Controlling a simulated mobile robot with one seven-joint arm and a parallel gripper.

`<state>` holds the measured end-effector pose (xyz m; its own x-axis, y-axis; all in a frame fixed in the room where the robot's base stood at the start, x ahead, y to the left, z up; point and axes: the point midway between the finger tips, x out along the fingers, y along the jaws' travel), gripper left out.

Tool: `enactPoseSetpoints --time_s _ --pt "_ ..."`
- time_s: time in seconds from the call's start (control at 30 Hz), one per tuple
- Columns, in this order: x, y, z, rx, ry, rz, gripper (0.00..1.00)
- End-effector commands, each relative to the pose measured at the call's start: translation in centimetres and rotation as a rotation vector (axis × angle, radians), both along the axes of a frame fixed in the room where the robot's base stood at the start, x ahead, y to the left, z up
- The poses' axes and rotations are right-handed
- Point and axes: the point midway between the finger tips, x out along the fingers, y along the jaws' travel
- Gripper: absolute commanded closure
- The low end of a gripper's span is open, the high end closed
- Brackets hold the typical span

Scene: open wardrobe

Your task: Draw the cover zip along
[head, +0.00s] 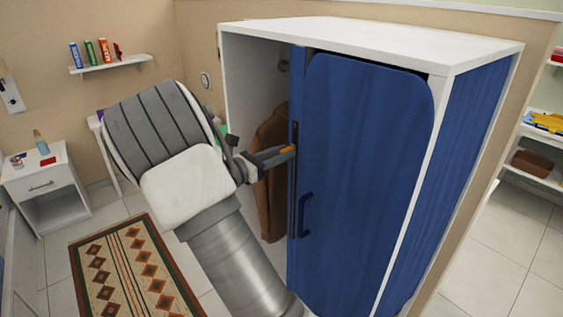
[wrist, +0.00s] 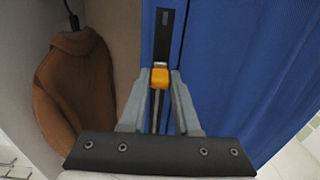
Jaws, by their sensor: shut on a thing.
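The blue cover (head: 365,180) hangs across the front of the white wardrobe, and its blue cloth also fills the right of the wrist view (wrist: 245,70). A dark zip track (head: 294,190) runs upright along the cover's left edge. An orange zip pull (wrist: 160,77) sits on the track. My gripper (head: 290,152) is shut on the orange pull, its two grey fingers on either side of it. In the wrist view the dark strip continues above the pull, and a thin pale line runs below it between the fingers.
A brown garment (wrist: 75,85) hangs inside the open left part of the wardrobe (head: 390,42), close behind my gripper. A dark handle (head: 306,214) stands out on the cover right of the track. A patterned rug (head: 130,270) lies on the floor at left.

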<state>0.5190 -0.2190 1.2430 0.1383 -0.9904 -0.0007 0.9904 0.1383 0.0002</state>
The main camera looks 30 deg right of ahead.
Motion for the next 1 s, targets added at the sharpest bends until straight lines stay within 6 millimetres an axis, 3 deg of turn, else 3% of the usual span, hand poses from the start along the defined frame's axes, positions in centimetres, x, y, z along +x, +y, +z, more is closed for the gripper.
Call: enactPoseSetpoints --time_s 0.03,0.1,0.3,0.87,0.9,1.0 --pt "0.0 0.0 2.0 -0.001 -0.002 0.001 1.0" --pt "0.0 0.0 3.2 -0.001 -0.002 0.001 1.0" --pt "0.0 0.0 5.5 -0.001 0.0 0.0 1.0" --pt "0.1 -0.1 6.6 -0.006 -0.005 0.001 1.0" --pt "0.1 -0.1 6.7 -0.006 -0.005 0.0 0.65" --pt "0.1 0.0 6.6 -0.005 -0.004 0.001 0.47"
